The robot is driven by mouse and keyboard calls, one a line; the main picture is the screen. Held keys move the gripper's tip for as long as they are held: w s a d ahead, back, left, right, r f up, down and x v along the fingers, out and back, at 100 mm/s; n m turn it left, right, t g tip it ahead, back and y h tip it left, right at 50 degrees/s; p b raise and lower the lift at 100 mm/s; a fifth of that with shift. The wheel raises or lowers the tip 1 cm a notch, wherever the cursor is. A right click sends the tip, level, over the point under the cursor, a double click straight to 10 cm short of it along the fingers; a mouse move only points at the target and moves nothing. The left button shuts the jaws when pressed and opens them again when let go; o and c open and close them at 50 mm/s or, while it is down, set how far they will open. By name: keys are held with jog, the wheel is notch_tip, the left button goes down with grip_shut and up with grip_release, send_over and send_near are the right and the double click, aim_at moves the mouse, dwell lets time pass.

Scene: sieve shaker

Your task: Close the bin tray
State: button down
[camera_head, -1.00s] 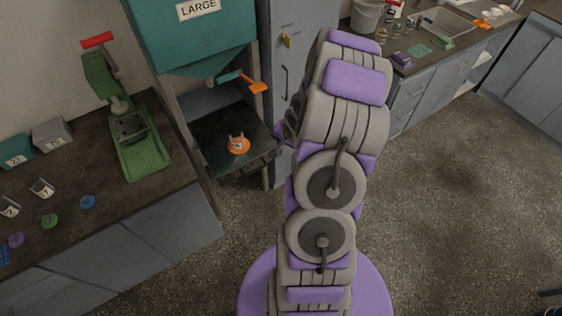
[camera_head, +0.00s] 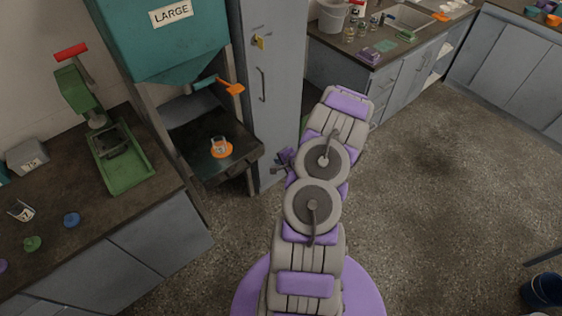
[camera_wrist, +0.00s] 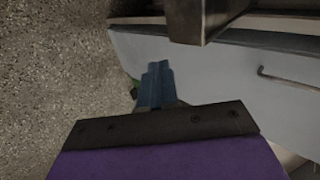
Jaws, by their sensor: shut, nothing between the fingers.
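The bin tray (camera_head: 245,151) is a dark flat tray under the teal bin marked LARGE (camera_head: 178,40). It sticks out in front of the bin's stand, so it is open. An orange piece (camera_head: 221,149) with a pale item on it sits on the tray. My gripper (camera_head: 279,166) is just right of the tray's front corner, apart from it and partly hidden by my arm. In the wrist view the narrow bluish fingers (camera_wrist: 155,84) are shut and empty. A dark edge, probably the tray's (camera_wrist: 190,22), shows above them.
A grey cabinet (camera_head: 272,95) stands directly right of the tray. A counter (camera_head: 130,205) with a green device (camera_head: 122,160) is at the left. An orange-ended teal handle (camera_head: 222,84) sticks out above the tray. Open floor (camera_head: 430,190) lies to the right.

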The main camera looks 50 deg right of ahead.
aim_at(264, 153)
jog(key=w+f, duration=0.1)
jog(key=w, duration=0.1)
jog(key=w+d+f+b, duration=0.1)
jog(key=w, duration=0.2)
jog(key=w+f+b, duration=0.1)
jog(key=w, duration=0.1)
jog(key=shift+w+d+f, duration=0.2)
jog(key=shift+w+d, duration=0.15)
jog(key=shift+d+f, duration=0.1)
jog(key=shift+d, duration=0.1)
